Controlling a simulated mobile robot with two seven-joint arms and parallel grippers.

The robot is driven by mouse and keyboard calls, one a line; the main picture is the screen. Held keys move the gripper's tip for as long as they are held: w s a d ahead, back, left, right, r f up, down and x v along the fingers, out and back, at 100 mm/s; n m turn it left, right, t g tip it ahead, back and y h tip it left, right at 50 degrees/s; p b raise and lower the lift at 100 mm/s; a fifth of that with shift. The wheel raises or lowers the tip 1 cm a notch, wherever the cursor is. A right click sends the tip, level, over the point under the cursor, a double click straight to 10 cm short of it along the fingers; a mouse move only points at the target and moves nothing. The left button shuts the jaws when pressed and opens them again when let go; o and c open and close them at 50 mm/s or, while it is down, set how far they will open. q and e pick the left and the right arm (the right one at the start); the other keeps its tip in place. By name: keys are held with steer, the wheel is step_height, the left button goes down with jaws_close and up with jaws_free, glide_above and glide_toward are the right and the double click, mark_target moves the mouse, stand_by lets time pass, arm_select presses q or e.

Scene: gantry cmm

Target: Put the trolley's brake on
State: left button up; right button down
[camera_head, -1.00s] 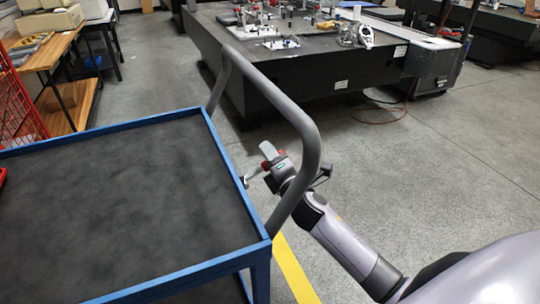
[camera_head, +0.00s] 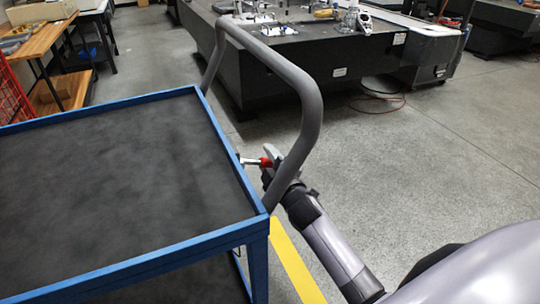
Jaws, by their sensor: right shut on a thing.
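The trolley has a blue frame (camera_head: 130,268), a dark top and a grey bent push handle (camera_head: 309,110). A short metal lever (camera_head: 250,161) with a red end (camera_head: 265,162) sticks out to the right from the trolley's right side, below the top's edge, and looks about level. My right gripper (camera_head: 270,166) is at the lever's red end, shut on it, beside the push handle. The handle tube hides part of the gripper, and the fingers are small in the picture. My left gripper is not in view.
A large dark table (camera_head: 290,65) with small fixtures on it stands behind the trolley. A wooden bench (camera_head: 38,45) and a red mesh rack (camera_head: 14,98) are at the left. A red cable (camera_head: 378,106) lies on the floor. The grey floor at right is clear.

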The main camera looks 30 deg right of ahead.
steer(key=shift+a+f+m, duration=0.2)
steer(key=shift+f+m, duration=0.3)
steer(key=shift+m, duration=0.1)
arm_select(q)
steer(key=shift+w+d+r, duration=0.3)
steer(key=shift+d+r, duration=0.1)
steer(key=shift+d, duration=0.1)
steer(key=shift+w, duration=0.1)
arm_select(e)
steer(key=c, duration=0.9)
jaws_free()
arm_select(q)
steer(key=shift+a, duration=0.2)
arm_select(e)
steer(key=shift+o, duration=0.2)
